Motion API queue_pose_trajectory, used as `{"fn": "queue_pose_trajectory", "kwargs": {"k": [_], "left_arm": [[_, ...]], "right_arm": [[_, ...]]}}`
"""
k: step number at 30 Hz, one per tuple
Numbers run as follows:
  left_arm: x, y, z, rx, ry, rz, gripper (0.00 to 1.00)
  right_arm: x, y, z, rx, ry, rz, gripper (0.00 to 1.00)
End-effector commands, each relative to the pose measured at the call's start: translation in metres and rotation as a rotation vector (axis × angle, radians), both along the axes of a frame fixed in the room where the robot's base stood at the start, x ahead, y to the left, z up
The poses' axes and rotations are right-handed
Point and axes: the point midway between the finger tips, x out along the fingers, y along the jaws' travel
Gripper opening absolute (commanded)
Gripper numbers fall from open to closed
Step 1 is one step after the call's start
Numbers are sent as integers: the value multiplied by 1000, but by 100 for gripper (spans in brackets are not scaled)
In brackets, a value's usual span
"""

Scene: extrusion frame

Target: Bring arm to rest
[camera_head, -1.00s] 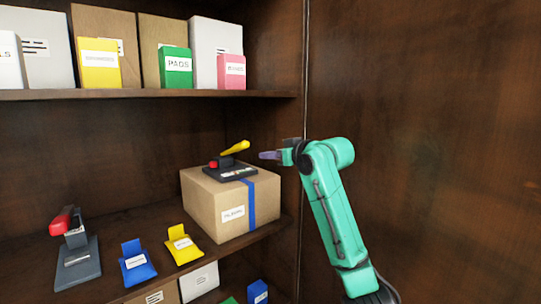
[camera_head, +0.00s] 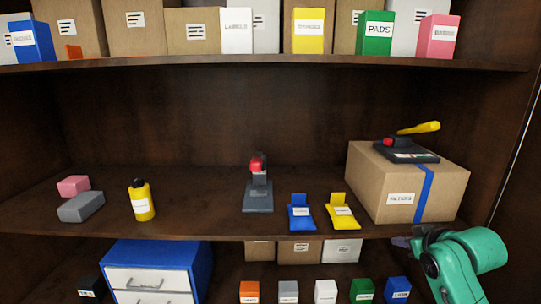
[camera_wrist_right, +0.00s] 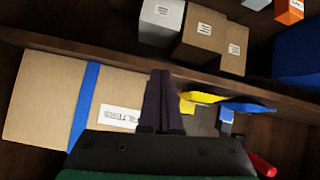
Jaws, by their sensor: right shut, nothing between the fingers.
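My right arm (camera_head: 461,262) is teal and comes in at the lower right of the head view. Its gripper (camera_head: 402,243) points left, just in front of the middle shelf's edge and below the front of the cardboard FILTERS box (camera_head: 385,199). In the right wrist view the dark fingers (camera_wrist_right: 161,100) lie together with nothing between them. The same box (camera_wrist_right: 45,105) shows to their left there. My left gripper is not in view.
A dark clamp with a yellow handle (camera_head: 428,128) sits on the box. A blue drawer unit (camera_head: 160,250) is below.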

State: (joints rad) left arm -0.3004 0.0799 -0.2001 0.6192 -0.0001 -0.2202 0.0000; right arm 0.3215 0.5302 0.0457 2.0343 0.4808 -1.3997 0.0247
Motion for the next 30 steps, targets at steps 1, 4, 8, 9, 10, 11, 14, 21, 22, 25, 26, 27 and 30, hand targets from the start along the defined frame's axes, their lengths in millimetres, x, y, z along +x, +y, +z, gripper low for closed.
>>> {"fn": "queue_pose_trajectory", "kwargs": {"k": [1,4,8,9,10,11,14,21,22,25,26,27,30], "left_arm": [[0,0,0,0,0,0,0],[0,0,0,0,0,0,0],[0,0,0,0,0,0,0],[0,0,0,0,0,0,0],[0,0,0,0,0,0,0],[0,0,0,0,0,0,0],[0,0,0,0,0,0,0],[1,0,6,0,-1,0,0],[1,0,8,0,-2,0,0],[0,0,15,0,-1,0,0],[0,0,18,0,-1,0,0],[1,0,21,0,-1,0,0],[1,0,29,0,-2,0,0]], "right_arm": [[-19,19,-41,-6,77,19,0],[-62,48,-103,-19,204,38,0],[-116,72,-153,-21,329,46,0],[-131,78,-165,-21,361,46,0],[-143,82,-172,-19,386,46,0],[-154,86,-179,-17,408,44,0],[-191,96,-197,-10,481,36,0],[-258,110,-225,4,622,2,0],[-254,110,-233,1,626,2,0],[-250,110,-260,-1,641,5,0],[-249,111,-268,-1,646,6,0],[-248,111,-280,-1,652,6,0],[-251,111,-310,-3,669,9,0]]}}
